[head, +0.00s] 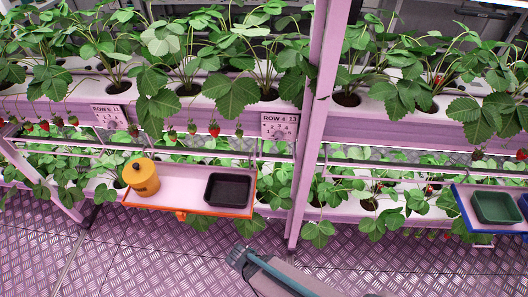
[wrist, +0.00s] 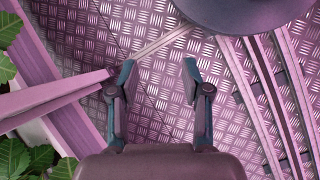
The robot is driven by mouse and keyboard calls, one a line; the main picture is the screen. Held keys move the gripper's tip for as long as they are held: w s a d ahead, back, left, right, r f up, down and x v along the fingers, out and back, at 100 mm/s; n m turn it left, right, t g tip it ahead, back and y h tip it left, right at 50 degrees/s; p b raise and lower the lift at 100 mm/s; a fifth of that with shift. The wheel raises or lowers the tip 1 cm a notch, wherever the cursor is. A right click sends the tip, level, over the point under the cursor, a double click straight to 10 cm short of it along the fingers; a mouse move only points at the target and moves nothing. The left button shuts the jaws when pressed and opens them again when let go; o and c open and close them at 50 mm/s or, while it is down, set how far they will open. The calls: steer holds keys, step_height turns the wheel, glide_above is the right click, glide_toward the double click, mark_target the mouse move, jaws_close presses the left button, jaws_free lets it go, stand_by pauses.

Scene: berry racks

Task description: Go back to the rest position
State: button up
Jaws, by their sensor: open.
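My gripper (wrist: 158,82) is open in the wrist view, its two fingers apart with only metal floor between them. It holds nothing. In the head view a part of my arm (head: 265,270) shows at the bottom middle, in front of the racks and above the floor; the fingers cannot be made out there.
An orange-edged tray (head: 190,190) with a yellow canister (head: 141,178) and a black punnet (head: 228,190) hangs at the rack. A blue-edged tray (head: 470,215) with a green punnet (head: 497,207) is at right. A rack post (head: 318,120) stands between. The patterned floor (head: 130,260) is clear at left.

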steer(key=s+d+f+m+g+y, duration=0.2)
steer(key=s+d+m, duration=0.1)
steer(key=d+m, duration=0.2)
steer(key=s+d+f+m+g+y, duration=0.2)
steer(key=s+d+m+g+y, duration=0.1)
steer(key=d, duration=0.6)
steer(key=shift+s+d+m+y, duration=0.3)
steer(key=shift+s+m, duration=0.35)
steer(key=shift+m, duration=0.75)
